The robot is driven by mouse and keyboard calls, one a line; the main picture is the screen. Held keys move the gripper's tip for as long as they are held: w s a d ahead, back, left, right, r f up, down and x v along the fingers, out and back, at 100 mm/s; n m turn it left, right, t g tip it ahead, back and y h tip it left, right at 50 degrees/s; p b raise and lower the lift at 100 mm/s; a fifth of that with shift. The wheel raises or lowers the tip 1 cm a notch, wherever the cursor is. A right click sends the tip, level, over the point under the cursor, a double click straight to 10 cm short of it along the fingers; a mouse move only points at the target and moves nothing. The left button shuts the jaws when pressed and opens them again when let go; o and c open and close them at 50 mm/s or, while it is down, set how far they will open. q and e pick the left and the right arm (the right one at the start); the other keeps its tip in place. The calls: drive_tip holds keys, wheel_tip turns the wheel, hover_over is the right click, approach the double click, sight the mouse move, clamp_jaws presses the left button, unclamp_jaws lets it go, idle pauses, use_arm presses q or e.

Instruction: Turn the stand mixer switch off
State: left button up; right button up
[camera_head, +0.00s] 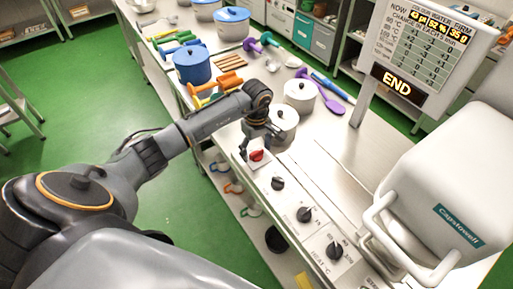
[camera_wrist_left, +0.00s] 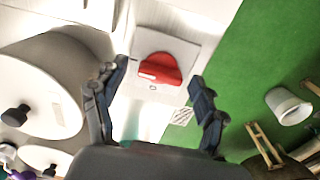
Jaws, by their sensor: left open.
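The red switch knob (camera_head: 256,155) sits on a pale plate at the front edge of the counter, at the far end of a row of black dials. It also shows in the left wrist view (camera_wrist_left: 160,70), on a light square plate, with a small white mark on it. My left gripper (camera_head: 259,138) is open and empty just above the red knob. In the left wrist view my two fingers (camera_wrist_left: 155,85) are spread apart, with the knob between and beyond their tips. I cannot tell if they touch it. The white mixer (camera_head: 440,185) stands at the right. My right gripper is not in view.
Black dials (camera_head: 305,214) line the panel nearer to me. A lidded white pot (camera_head: 285,118) stands close behind my left gripper. A blue pot (camera_head: 191,66) and coloured utensils are farther back. A sign (camera_head: 398,84) reads END. Green floor is open at left.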

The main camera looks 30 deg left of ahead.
use_arm(q)
drive_tip(key=shift+c, duration=0.4)
drive_tip(key=c, duration=1.1)
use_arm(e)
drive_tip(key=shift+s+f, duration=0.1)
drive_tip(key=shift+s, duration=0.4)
